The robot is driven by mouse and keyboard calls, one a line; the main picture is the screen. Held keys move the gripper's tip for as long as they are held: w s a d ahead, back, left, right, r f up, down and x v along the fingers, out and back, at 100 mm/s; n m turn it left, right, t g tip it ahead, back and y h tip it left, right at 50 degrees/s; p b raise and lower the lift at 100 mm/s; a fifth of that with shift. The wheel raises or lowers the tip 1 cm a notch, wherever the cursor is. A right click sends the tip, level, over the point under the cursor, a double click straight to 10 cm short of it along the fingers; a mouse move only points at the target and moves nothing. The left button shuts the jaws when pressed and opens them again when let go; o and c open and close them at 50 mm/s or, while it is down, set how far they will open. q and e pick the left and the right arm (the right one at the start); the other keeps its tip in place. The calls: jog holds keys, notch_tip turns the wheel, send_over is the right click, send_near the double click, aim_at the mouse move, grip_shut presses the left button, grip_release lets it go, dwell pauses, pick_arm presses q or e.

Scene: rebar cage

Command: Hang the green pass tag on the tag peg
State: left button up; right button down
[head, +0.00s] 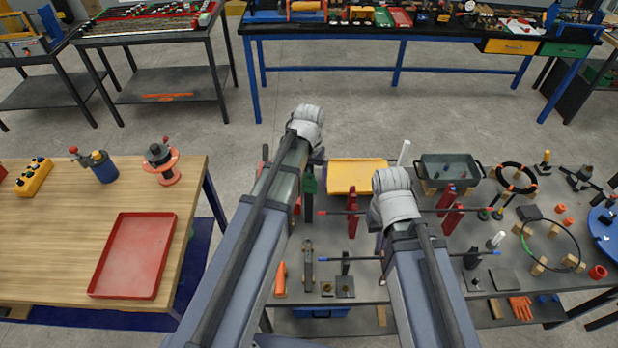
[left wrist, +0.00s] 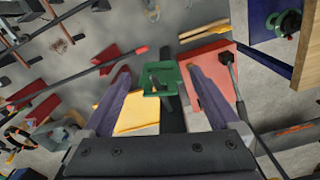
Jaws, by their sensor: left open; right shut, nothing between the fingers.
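The green pass tag (left wrist: 162,78), a flat green frame with an opening, shows in the left wrist view between and beyond my left fingertips. A dark upright part stands at it; I cannot tell if it passes through the opening. In the head view, green (head: 309,181) shows just right of my left arm. My left gripper (left wrist: 158,72) is open, its purple fingers on either side of the tag, with no clear contact. My right gripper (head: 379,243) is mostly hidden behind its arm; a purple sliver shows. I cannot pick out the tag peg with certainty.
A red panel with a dark rod (left wrist: 228,60) lies right of my left fingers. A yellow tray (head: 357,176), red stands with bars (head: 448,197) and a grey bin (head: 450,168) crowd the table. A wooden table with a red tray (head: 133,254) is at left.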

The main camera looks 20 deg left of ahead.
pick_arm(q)
jog(key=shift+r, duration=0.1)
notch_tip(320, 180, up, 8)
jog(key=p, duration=0.8)
jog(key=shift+f, duration=0.2)
